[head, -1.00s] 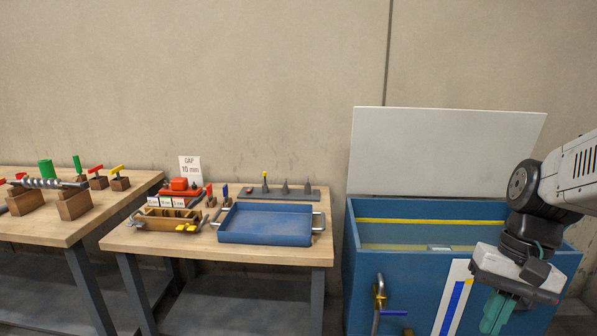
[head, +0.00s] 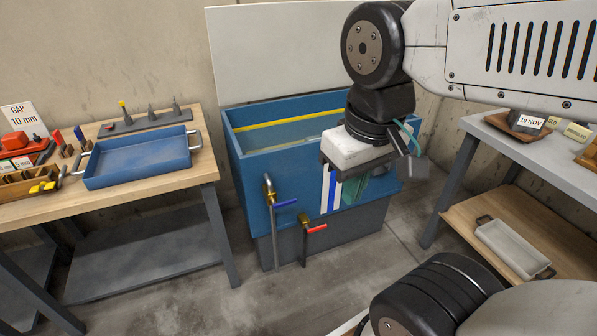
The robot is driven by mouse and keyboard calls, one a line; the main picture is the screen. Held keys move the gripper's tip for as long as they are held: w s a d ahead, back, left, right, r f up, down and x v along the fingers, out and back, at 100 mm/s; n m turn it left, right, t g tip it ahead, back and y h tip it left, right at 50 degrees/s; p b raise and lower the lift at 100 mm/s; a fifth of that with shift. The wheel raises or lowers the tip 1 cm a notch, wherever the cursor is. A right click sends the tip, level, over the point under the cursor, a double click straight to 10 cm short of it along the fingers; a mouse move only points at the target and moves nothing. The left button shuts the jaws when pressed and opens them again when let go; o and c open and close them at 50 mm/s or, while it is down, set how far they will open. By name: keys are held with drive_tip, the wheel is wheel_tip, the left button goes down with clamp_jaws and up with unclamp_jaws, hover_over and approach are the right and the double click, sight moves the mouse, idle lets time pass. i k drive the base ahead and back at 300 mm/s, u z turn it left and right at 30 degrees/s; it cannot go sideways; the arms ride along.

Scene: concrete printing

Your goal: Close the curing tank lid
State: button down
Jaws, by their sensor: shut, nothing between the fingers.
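The blue curing tank (head: 262,165) stands against the wall in the middle of the head view. Its pale lid (head: 275,55) is open and stands upright along the tank's back edge, partly hidden by my arm. A yellow line and water show inside the tank. My gripper (head: 352,190) points down in front of the tank's front wall, near its right part.
A blue tray (head: 138,158) lies on the wooden table at left. Taps with a blue handle (head: 286,203) and a red handle (head: 315,229) stick out from the tank's front. A grey table (head: 560,155) with labelled blocks stands at right. The floor in front is clear.

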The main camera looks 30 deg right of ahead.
sight(261, 50)
drive_tip(key=z, duration=0.5)
drive_tip(key=i, duration=1.05)
drive_tip(key=u, duration=0.2)
